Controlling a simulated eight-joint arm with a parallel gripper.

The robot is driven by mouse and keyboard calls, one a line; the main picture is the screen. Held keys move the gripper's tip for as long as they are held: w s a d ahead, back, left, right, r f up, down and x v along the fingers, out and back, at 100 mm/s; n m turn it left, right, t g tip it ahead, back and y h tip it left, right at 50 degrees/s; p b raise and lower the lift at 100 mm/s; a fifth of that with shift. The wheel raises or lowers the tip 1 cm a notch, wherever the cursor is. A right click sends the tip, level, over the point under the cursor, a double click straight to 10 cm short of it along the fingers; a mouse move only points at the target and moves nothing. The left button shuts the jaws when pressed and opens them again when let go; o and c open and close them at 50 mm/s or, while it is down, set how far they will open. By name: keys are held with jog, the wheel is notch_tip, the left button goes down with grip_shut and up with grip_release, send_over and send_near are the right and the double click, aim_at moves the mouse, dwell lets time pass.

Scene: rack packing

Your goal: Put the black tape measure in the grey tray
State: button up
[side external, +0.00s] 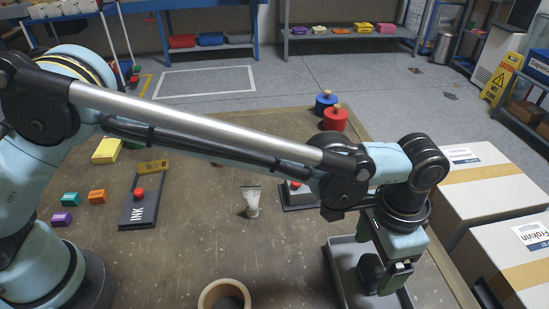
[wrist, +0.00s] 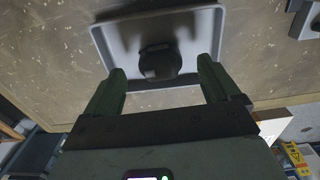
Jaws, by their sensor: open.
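The black tape measure (wrist: 158,64) is inside the grey tray (wrist: 104,45) in the wrist view. It appears between my gripper's two spread fingers, with a gap on each side. My gripper (side external: 388,279) is open and low over the tray (side external: 343,262) in the side view. There the tape measure (side external: 370,270) is a dark shape partly hidden by the gripper. I cannot tell exactly how it rests on the tray floor.
A grey device with a red button (side external: 298,196) stands behind the tray. Cardboard boxes (side external: 485,180) stand to the right. Bare table lies between tube and roll.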

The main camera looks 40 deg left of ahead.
aim_at(373, 264)
notch_tip(373, 264, up, 9)
jog(key=w+a+r+n+t+h, duration=0.1)
jog(key=w+a+r+n, duration=0.2)
jog(key=a, duration=0.8)
jog(key=s+a+f+n+t, duration=0.1)
jog(key=s+a+n+t, duration=0.1)
jog(key=a, duration=0.7)
jog(key=s+a+f+n+t, duration=0.1)
jog(key=s+a+n+t, duration=0.1)
jog(key=a, duration=0.7)
jog(key=s+a+f+n+t+y, duration=0.1)
jog(key=s+a, duration=0.3)
jog(key=a, duration=0.5)
jog(key=shift+s+a+f+n+t, duration=0.2)
jog(key=shift+a+f+n+t, duration=0.1)
jog(key=shift+n+t, duration=0.25)
